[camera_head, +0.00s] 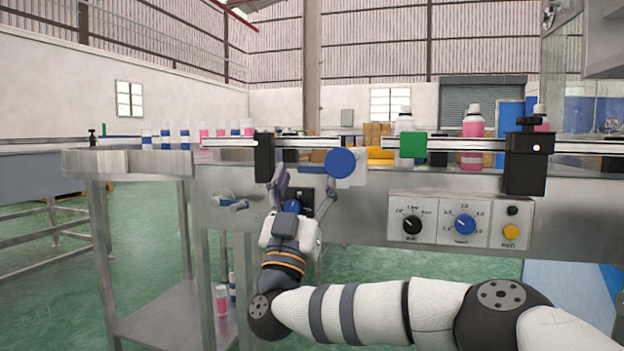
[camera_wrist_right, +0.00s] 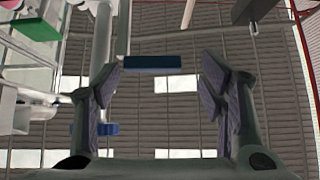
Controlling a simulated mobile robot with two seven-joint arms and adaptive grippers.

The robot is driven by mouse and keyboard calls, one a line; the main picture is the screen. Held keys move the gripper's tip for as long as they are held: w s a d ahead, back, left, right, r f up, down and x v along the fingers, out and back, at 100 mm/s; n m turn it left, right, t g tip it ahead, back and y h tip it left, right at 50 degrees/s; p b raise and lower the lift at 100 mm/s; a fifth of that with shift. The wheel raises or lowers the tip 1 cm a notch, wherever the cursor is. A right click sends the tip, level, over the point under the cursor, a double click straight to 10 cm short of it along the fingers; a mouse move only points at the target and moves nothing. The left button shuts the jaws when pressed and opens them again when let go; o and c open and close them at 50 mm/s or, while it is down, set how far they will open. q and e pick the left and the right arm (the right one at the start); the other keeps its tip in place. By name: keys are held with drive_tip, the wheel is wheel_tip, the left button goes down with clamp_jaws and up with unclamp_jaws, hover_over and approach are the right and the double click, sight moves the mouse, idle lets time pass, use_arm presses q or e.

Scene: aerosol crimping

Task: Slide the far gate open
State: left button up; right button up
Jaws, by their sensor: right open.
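My right gripper (camera_head: 300,185) is raised in front of the steel machine's front panel, fingers pointing up and spread apart. In the right wrist view the open fingers (camera_wrist_right: 163,95) have a blue bar-shaped piece (camera_wrist_right: 152,62) beyond and between their tips; no contact is visible. In the head view a round blue disc (camera_head: 339,162) sits in front of the rail, just right of the fingers, by a pale plate. A green block (camera_head: 412,146) sits on the rail further right. I cannot tell which part is the far gate. My left gripper is not in view.
A black rail clamp (camera_head: 264,157) stands just above the gripper, another (camera_head: 525,165) further right. Pink and white bottles (camera_head: 473,122) stand behind the rail. A control panel (camera_head: 453,221) with knobs is on the front.

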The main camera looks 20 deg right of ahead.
drive_tip(key=shift+d+r, duration=0.1)
drive_tip(key=shift+d, duration=0.15)
drive_tip(key=v, duration=1.2)
drive_tip(key=shift+a, duration=0.1)
